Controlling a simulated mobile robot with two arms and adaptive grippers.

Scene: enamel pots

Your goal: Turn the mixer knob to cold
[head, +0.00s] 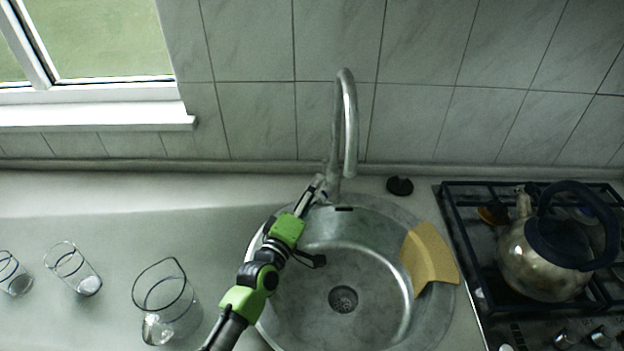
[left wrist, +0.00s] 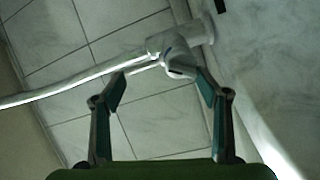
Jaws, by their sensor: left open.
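A grey metal mixer tap (head: 347,120) with a tall curved spout stands at the back rim of the round sink. Its base is partly hidden behind my left gripper (head: 316,190) in the head view. In the left wrist view, the tap body (left wrist: 190,37) and its short knob (left wrist: 178,64) show beyond the fingertips, with a small bluish mark near the knob. My left gripper (left wrist: 163,86) is open, its two fingers apart on either side of the knob's line. I cannot tell whether a finger touches the knob. My right gripper is not in view.
The round metal sink (head: 290,325) has a yellow cloth or board (head: 430,257) on its right rim. A black round object (head: 399,186) lies behind it. A kettle (head: 545,262) stands on the stove at right. Several glasses, including a glass jug (head: 181,305), stand on the left counter.

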